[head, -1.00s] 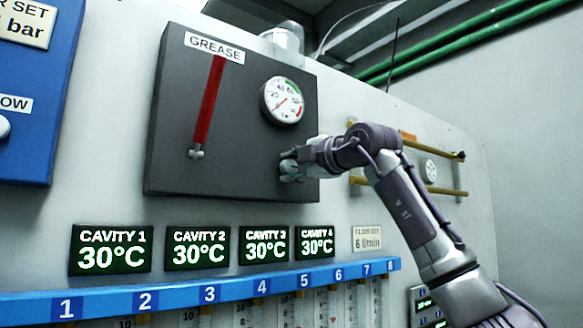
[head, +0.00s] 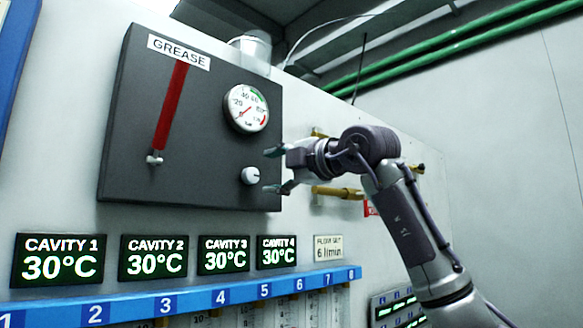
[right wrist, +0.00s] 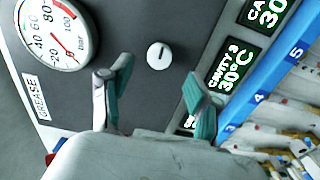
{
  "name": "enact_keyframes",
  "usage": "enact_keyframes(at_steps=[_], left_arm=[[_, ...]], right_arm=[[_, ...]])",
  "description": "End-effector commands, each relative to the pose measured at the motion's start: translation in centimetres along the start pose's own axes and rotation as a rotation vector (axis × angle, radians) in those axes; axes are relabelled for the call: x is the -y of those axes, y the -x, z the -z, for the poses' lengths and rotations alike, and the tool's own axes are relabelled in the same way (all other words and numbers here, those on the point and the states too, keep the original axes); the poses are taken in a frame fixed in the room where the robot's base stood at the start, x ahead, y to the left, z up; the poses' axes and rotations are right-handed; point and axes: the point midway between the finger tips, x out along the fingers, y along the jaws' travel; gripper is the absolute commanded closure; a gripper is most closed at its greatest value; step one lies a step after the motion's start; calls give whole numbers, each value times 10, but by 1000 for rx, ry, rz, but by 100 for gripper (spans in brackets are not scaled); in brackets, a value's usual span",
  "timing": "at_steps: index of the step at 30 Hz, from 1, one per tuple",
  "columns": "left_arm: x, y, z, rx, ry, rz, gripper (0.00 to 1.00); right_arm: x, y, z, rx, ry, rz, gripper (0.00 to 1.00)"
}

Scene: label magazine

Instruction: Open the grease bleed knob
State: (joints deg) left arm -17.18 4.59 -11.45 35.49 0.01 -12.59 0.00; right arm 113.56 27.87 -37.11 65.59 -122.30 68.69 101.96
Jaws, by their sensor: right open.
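The grease bleed knob (head: 250,176) is a small white round knob low on the right of the dark grease panel (head: 205,185), below the pressure gauge (head: 246,108). In the right wrist view the knob (right wrist: 159,55) shows a dark slot mark and sits beyond the fingertips, between their lines. My right gripper (head: 272,170) is open, its two fingers spread above and below at the right of the knob, apart from it. The open fingers also show in the right wrist view (right wrist: 158,80) with nothing between them. My left gripper is not in view.
A red grease level tube (head: 172,105) is on the panel's left. Displays reading 30°C (head: 153,257) and a blue numbered rail (head: 180,303) run below. Brass pipes (head: 335,191) are behind my right gripper.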

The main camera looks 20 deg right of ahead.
Motion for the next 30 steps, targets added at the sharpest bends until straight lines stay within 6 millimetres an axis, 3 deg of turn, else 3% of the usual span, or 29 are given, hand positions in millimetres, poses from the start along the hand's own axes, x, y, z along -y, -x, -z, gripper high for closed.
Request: enact_keyframes(at_steps=[3, 10, 30], left_arm=[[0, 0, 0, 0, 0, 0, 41], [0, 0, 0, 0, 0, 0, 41], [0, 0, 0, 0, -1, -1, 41]], right_arm=[[0, 25, -1, 0, 1, -1, 38], [0, 51, 0, -1, -1, 1, 38], [6, 49, 5, -23, 5, 1, 38]])
